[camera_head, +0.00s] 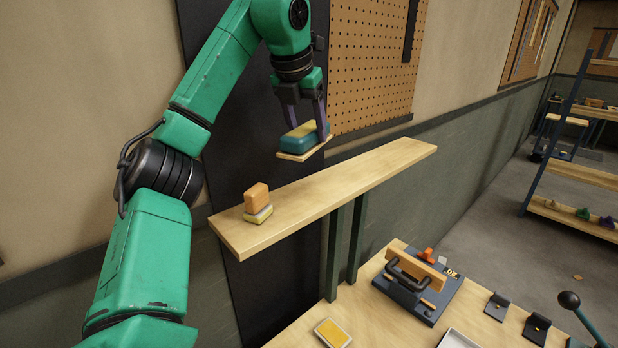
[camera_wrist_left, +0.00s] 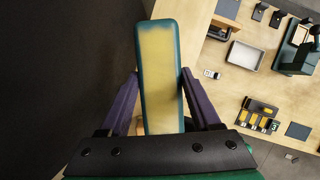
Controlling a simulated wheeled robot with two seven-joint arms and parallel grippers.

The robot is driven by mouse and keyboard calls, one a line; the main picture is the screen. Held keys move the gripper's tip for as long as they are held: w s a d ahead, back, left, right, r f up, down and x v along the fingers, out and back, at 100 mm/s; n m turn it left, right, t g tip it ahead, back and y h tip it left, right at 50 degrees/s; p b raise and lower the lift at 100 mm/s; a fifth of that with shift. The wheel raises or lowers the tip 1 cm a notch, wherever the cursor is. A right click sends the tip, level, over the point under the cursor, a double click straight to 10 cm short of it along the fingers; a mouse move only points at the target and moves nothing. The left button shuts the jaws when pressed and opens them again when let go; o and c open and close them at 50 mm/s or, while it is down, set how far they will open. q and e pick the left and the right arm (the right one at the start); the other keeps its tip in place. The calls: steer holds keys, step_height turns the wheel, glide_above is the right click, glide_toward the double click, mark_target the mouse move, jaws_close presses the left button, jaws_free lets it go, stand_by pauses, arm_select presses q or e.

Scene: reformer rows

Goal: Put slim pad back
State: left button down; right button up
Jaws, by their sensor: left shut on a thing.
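My left gripper (camera_head: 306,120) is shut on a long, slim teal pad with a yellow face (camera_head: 302,135). In the left wrist view the pad (camera_wrist_left: 160,75) runs lengthwise between the purple fingers (camera_wrist_left: 160,100). A thin light-wood plate (camera_head: 306,150) shows directly under the pad; I cannot tell whether the two touch. Pad and plate are above the back edge of the long wooden shelf (camera_head: 340,185). On the shelf's left end an orange block (camera_head: 257,197) sits on a yellow and pale pad (camera_head: 259,214). My right gripper is not in view.
Below the shelf is a wooden workbench (camera_head: 300,335) with a yellow pad (camera_head: 333,333), a dark fixture with a handle (camera_head: 417,285) and a pale tray (camera_head: 458,340). A pegboard (camera_head: 370,65) hangs behind. The shelf's middle and right are clear.

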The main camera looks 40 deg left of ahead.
mark_target(303, 133)
arm_select(q)
steer(key=x, duration=0.2)
steer(key=d+x, duration=0.1)
steer(key=x, duration=0.4)
steer(key=shift+d+f, duration=0.1)
steer(key=shift+f, duration=0.3)
steer(key=shift+s+f, duration=0.15)
steer(key=shift+f, duration=0.15)
steer(key=shift+s+f, duration=0.2)
steer(key=shift+s, duration=0.1)
step_height(303, 133, down, 3)
steer(key=shift+s+r, duration=0.1)
steer(key=shift+f, duration=0.25)
jaws_free()
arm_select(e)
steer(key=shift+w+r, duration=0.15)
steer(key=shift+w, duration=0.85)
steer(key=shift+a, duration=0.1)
arm_select(q)
steer(key=shift+r, duration=0.1)
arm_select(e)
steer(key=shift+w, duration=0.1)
arm_select(q)
steer(key=v, duration=1.2)
